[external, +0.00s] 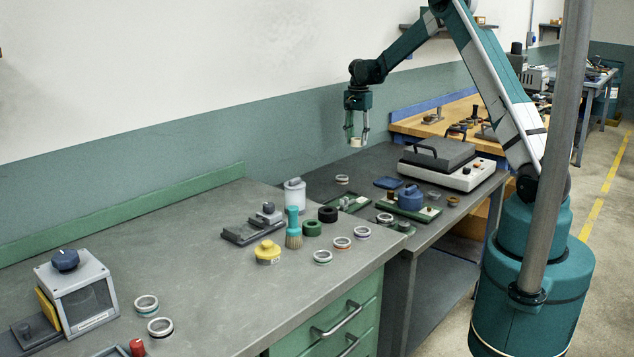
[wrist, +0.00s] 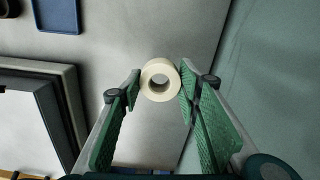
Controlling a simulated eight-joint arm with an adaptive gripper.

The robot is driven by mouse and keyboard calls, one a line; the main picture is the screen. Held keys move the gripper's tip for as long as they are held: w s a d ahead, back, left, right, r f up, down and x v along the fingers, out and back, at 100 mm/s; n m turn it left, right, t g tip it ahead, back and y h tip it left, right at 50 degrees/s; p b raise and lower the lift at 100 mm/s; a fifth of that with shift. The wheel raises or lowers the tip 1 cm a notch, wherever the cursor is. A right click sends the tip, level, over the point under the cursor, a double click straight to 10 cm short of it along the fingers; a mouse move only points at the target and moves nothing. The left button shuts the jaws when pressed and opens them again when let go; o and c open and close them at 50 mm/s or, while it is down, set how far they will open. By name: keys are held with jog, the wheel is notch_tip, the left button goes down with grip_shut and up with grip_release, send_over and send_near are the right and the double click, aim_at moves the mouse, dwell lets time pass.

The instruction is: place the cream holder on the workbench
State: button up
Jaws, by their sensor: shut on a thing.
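The cream holder (wrist: 147,77) is a short cream ring with a round hole. In the wrist view it sits between the two green fingertips of my gripper (wrist: 160,86), which is shut on it. In the external view my gripper (external: 357,132) hangs down high above the dark workbench (external: 386,160), near the wall, with the cream holder (external: 356,142) at its tips. The holder is in the air, apart from the bench top.
A grey-lidded machine (external: 445,163) stands at the right of the bench. A blue tray (external: 387,182), green trays and several rings lie near the bench's front. Bare surface lies below my gripper.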

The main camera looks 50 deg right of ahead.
dwell(0.4)
jog(key=w+a+r+n+p, duration=0.1)
jog(key=w+a, duration=0.1)
jog(key=a, duration=0.7)
jog(key=w+a+r+n+p, duration=0.1)
jog(key=w+a, duration=0.1)
jog(key=a, duration=0.8)
notch_tip(320, 180, up, 6)
jog(key=n+p, duration=0.5)
jog(key=n, duration=0.2)
send_over(242, 206)
jog(key=shift+w+r, duration=0.1)
jog(key=shift+r, duration=0.05)
jog(key=shift+f, duration=3.15)
jog(key=shift+f, duration=0.1)
